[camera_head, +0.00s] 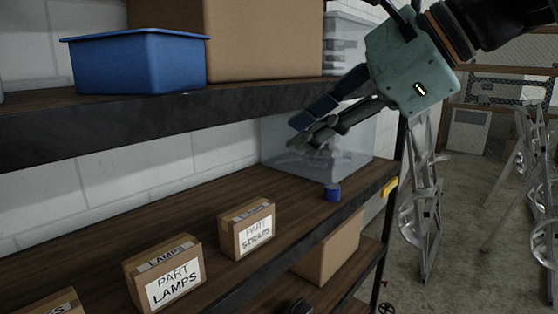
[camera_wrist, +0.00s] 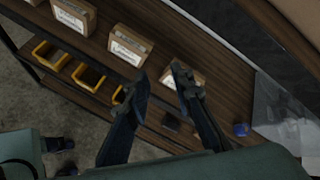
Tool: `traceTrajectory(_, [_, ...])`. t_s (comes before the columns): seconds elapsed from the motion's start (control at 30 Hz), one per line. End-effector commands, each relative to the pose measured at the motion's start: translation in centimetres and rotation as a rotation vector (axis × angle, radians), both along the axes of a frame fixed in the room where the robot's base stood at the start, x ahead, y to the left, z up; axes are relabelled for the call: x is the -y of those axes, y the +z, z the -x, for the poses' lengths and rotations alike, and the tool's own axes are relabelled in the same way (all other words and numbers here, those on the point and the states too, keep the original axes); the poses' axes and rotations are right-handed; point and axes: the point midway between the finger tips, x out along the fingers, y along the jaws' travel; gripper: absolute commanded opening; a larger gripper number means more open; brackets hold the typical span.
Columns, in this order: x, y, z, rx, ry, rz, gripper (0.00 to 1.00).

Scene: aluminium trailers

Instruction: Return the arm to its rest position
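My gripper (camera_head: 300,131) is in the air in front of the shelf unit, left of its wrist housing, with the clear plastic bin behind it in the head view. In the wrist view its two fingers (camera_wrist: 160,79) stand apart with nothing held between them. My arm comes in from the top right of the head view. Below the gripper, the PART STRAPS box (camera_head: 257,236) stands on the middle shelf; in the wrist view a labelled box (camera_wrist: 190,73) lies partly behind one finger.
The upper shelf holds a blue bin (camera_head: 140,62) and a large cardboard box (camera_head: 240,40). Aluminium frames (camera_head: 425,200) stand on the floor right.

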Motion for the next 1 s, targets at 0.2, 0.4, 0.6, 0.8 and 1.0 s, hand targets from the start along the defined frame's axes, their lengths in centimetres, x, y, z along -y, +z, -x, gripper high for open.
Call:
traceTrajectory(0.2, [2.4, -11.4, 1.8, 0.21, 0.214, 0.431, 0.22])
traceTrajectory(0.4, [5.4, -21.3, 4.6, 0.365, 0.532, 0.86, 0.22])
traceTrajectory(0.6, [8.3, -28.2, 7.1, 0.451, 0.862, 1.181, 0.22])
traceTrajectory(0.8, [9.5, -30.8, 8.2, 0.478, 1.023, 1.304, 0.22])
traceTrajectory(1.0, [9.6, -30.8, 8.2, 0.478, 1.026, 1.306, 0.22])
